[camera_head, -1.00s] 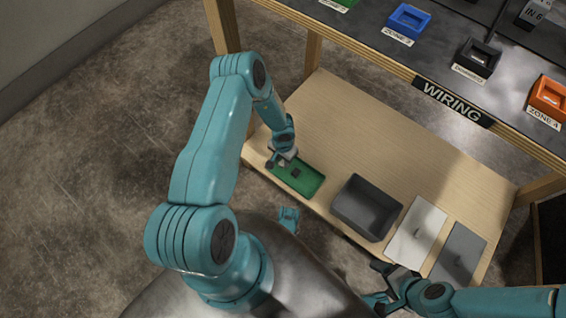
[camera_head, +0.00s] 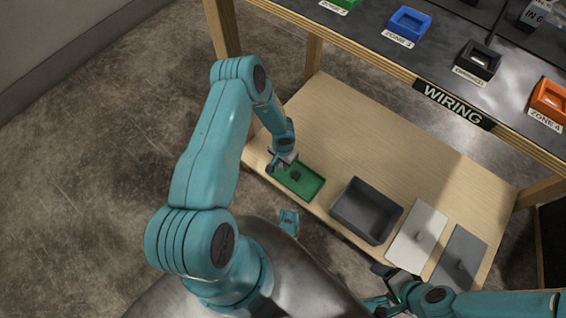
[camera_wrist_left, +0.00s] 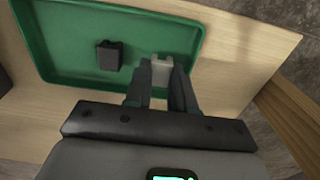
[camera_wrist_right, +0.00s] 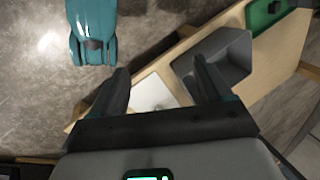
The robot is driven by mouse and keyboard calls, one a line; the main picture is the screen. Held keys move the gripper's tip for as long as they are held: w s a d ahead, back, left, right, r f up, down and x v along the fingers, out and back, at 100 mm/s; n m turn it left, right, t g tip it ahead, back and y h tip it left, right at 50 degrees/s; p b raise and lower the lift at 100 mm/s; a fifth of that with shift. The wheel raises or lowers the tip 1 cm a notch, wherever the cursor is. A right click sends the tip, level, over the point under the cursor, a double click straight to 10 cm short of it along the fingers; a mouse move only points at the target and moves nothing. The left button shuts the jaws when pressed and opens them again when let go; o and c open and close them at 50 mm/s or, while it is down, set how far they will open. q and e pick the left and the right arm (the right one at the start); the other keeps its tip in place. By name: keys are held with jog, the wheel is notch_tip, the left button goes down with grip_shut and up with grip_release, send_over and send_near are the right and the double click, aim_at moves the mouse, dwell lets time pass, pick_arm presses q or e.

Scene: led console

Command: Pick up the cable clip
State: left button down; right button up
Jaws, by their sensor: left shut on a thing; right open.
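A small light grey piece (camera_wrist_left: 162,68), which looks like the cable clip, is between the fingertips of my left gripper (camera_wrist_left: 160,80) in the left wrist view. The gripper is shut on it, over the green tray (camera_wrist_left: 60,60). I cannot tell whether the piece still touches the tray. A black block (camera_wrist_left: 109,55) lies in the tray beside it, apart from the fingers. In the head view my left gripper (camera_head: 279,163) reaches down at the far left end of the green tray (camera_head: 312,187). My right gripper (camera_wrist_right: 161,75) is open and empty, near the shelf's front edge.
On the wooden lower shelf (camera_head: 370,130), a dark grey bin (camera_head: 348,222), a white panel (camera_head: 408,242) and a grey panel (camera_head: 452,270) lie right of the tray. The console top, with its WIRING sign (camera_head: 452,104), overhangs the shelf. The shelf's back is clear.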

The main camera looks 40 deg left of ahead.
pick_arm(q)
notch_tip(320, 180, up, 16)
jog(key=p, duration=0.7)
jog(key=shift+r+p, duration=0.15)
jog(key=shift+p, duration=0.2)
pick_arm(e)
notch_tip(320, 180, up, 8)
jog(key=s+a, duration=0.1)
jog(key=shift+s+f+n, duration=0.15)
jog(key=shift+n, duration=0.15)
jog(key=shift+a, duration=0.1)
